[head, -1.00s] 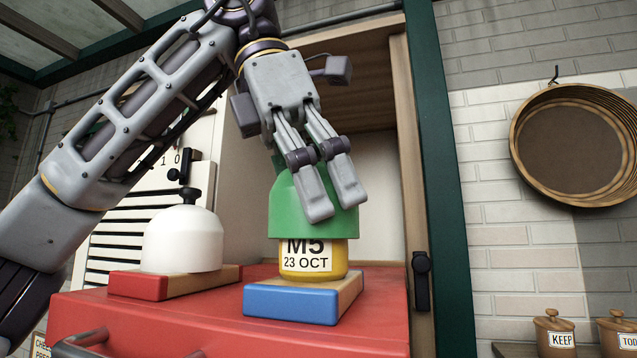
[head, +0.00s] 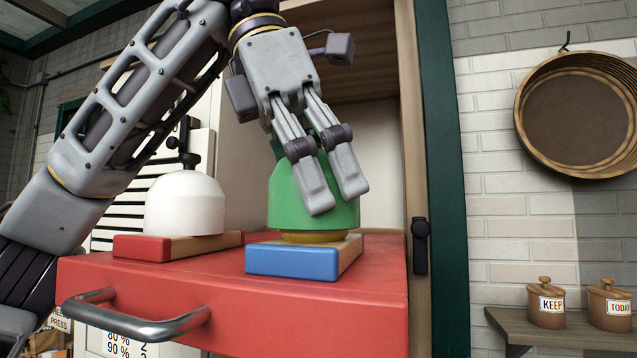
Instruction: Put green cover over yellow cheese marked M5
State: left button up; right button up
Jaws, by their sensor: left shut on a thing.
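The green cover (head: 285,208) is over the yellow cheese (head: 312,237) and hides nearly all of it. Only a thin yellow strip shows below the cover's rim, and the M5 label is hidden. The cheese stands on a board with a blue front (head: 292,262). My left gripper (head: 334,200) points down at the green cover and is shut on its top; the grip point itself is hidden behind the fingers. My right gripper is not in view.
A white cover (head: 186,204) stands on a red-fronted board (head: 142,247) to the left. Both boards lie on a red drawer top (head: 375,278) with a metal handle (head: 135,325). A wooden frame and dark green post (head: 447,180) stand close on the right.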

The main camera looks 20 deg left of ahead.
pick_arm(q)
jog(key=shift+f+b, duration=0.4)
jog(key=shift+f, duration=0.2)
dwell(1.1)
jog(key=o, duration=1.1)
jog(key=shift+r, duration=0.15)
jog(key=shift+v, duration=4.35)
jog(key=shift+r, duration=0.2)
